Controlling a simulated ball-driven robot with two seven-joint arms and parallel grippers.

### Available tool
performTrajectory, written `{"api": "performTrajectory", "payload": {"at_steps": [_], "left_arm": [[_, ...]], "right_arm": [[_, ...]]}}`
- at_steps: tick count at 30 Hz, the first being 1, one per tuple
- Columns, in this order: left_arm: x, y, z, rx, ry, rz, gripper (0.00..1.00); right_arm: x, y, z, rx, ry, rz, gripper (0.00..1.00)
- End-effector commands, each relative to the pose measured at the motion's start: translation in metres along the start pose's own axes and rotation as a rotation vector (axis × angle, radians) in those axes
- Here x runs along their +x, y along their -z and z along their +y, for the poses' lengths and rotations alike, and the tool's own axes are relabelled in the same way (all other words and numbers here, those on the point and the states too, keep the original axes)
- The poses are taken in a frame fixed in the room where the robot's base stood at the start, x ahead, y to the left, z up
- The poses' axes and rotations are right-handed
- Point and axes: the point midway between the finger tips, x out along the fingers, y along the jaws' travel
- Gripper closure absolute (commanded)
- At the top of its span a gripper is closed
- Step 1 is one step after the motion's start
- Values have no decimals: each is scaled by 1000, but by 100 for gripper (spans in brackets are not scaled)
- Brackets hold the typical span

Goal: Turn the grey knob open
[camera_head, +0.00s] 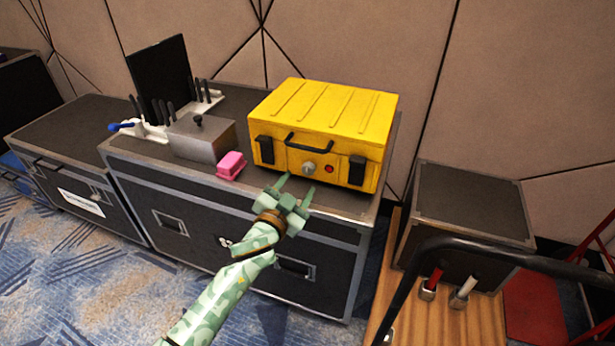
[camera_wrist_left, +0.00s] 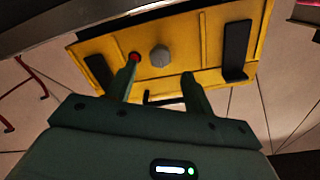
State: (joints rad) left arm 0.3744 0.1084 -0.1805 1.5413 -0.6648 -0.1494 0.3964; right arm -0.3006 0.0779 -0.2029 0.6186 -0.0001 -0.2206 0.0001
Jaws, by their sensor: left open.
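The grey knob (camera_head: 309,168) is on the front face of a yellow case (camera_head: 335,108), below its black handle and left of a red button (camera_head: 329,169). My left gripper (camera_head: 292,184) is open and empty, just in front of and below the knob. In the left wrist view the knob (camera_wrist_left: 159,56) shows beyond and between the spread fingers of the gripper (camera_wrist_left: 158,75), apart from them. One finger overlaps the red button (camera_wrist_left: 134,57) in that view. My right gripper is in neither view.
The yellow case stands on a black flight case (camera_head: 180,160). A pink box (camera_head: 231,165) and a grey box with a black knob (camera_head: 201,137) stand left of it. A dark case (camera_head: 473,205) and a black cart handle (camera_head: 470,242) are at the right.

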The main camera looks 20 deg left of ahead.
Motion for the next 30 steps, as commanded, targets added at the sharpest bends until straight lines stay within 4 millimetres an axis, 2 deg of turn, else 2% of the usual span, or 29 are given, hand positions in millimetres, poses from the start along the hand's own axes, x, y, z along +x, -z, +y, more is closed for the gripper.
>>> {"api": "performTrajectory", "payload": {"at_steps": [3,9,13,20,24,25,30], "left_arm": [[26,-4,2,1,-1,-2,48],[51,-3,1,1,0,-3,48],[56,-1,0,1,0,-2,48],[56,0,0,1,0,-1,48],[56,0,0,0,0,-1,87],[56,0,0,0,0,-1,93],[55,0,0,-3,-1,-1,92]], "right_arm": [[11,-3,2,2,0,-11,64],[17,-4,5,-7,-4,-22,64],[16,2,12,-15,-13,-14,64],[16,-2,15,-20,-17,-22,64],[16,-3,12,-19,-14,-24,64],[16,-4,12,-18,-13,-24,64],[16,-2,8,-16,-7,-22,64]]}}
